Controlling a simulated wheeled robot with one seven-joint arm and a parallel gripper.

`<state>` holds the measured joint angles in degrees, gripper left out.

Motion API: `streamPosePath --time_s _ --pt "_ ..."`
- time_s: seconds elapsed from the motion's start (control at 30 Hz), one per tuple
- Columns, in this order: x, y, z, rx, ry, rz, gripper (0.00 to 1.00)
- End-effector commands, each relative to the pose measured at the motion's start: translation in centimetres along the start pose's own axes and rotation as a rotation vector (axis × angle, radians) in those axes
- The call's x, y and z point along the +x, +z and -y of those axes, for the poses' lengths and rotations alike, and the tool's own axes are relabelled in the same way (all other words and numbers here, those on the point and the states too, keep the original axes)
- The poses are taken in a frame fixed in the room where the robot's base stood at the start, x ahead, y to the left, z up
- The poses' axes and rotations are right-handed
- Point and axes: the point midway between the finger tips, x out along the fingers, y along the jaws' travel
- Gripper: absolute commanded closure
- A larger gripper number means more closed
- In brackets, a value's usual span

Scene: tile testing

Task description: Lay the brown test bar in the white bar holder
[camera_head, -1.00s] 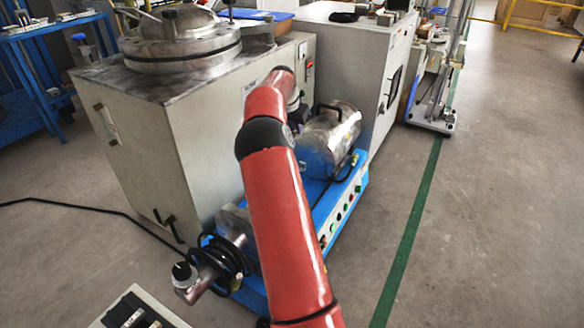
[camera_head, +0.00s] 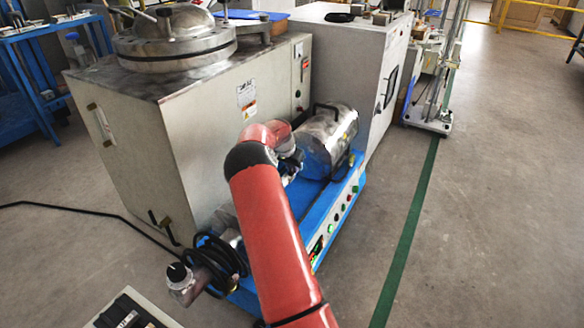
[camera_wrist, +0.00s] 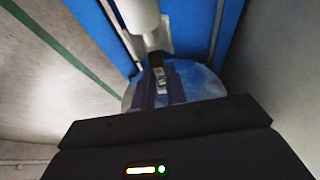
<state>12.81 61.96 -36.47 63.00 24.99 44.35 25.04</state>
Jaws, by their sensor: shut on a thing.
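My gripper shows in the wrist view (camera_wrist: 160,92) as two dark fingers, close together around a small piece. That piece, dark at its far end, seems to be the brown test bar (camera_wrist: 156,61); it is small and blurred. Just beyond it are a white cylinder (camera_wrist: 143,14) and a pale plate on a blue base. I cannot tell whether either is the white bar holder. In the head view my red arm reaches down over the blue-based machine (camera_head: 343,205), and it hides my gripper and the bar.
A large grey cabinet with a metal lid (camera_head: 178,30) stands left of the blue machine. A silver drum (camera_head: 328,140) sits on that machine. A tray with dark slots (camera_head: 128,312) is at the bottom left. Open floor (camera_head: 490,220) lies to the right.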

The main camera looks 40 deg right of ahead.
Motion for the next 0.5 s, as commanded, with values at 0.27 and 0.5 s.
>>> streamPosePath --time_s 0.27,0.5 --pt "0.11 0.03 0.02 0.000 -0.001 -0.001 1.00" --pt "0.37 0.14 0.02 0.001 -0.001 0.000 0.72"
